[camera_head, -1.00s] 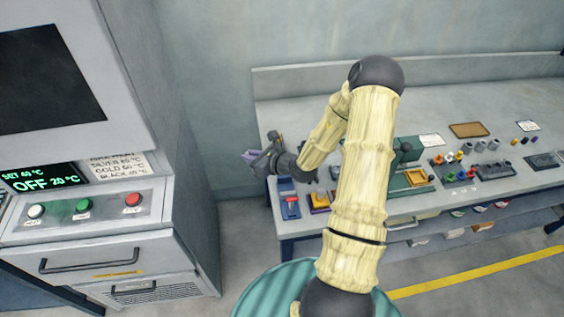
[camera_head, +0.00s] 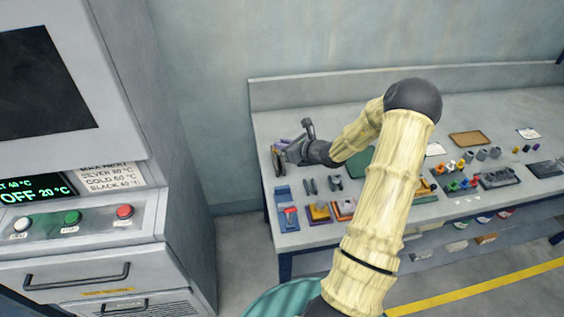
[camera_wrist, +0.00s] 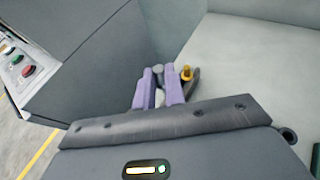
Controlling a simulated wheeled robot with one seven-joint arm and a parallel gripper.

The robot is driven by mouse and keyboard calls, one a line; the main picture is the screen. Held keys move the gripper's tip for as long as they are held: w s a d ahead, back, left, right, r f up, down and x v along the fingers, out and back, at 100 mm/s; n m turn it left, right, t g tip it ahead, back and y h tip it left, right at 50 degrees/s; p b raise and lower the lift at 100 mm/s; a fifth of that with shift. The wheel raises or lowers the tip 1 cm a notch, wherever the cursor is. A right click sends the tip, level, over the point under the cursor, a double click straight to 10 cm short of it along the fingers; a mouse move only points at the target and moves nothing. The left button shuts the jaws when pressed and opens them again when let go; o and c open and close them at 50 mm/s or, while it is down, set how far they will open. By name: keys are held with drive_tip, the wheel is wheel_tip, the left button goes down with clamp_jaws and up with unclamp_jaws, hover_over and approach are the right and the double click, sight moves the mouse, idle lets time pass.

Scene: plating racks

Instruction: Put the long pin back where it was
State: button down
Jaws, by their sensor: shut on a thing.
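My gripper (camera_head: 284,149) is over the far left part of the grey bench, pointing left. In the wrist view its purple fingers (camera_wrist: 159,84) are closed on a small grey thing with a rounded end (camera_wrist: 158,70). I take this for the long pin, but most of it is hidden between the fingers. A dark piece with a yellow top (camera_wrist: 187,73) shows just beyond the right finger; whether it touches the finger I cannot tell. I cannot make out an empty place for the pin.
Several small coloured holders and tools, including a blue one (camera_head: 288,218) and an orange one (camera_head: 318,213), line the bench's (camera_head: 262,127) front left. A control cabinet (camera_head: 180,140) stands to the left, across a gap. More trays and small parts lie to the right.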

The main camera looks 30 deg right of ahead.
sight(283, 166)
drive_tip(key=shift+f, duration=1.45)
drive_tip(key=shift+f, duration=0.15)
wheel_tip(283, 166, down, 4)
drive_tip(key=shift+r+p, duration=0.2)
drive_tip(key=shift+p, duration=0.55)
drive_tip(key=shift+f, duration=0.15)
drive_tip(key=shift+f+b, duration=0.3)
drive_tip(key=c, duration=1.5)
unclamp_jaws()
drive_tip(key=shift+r, duration=0.1)
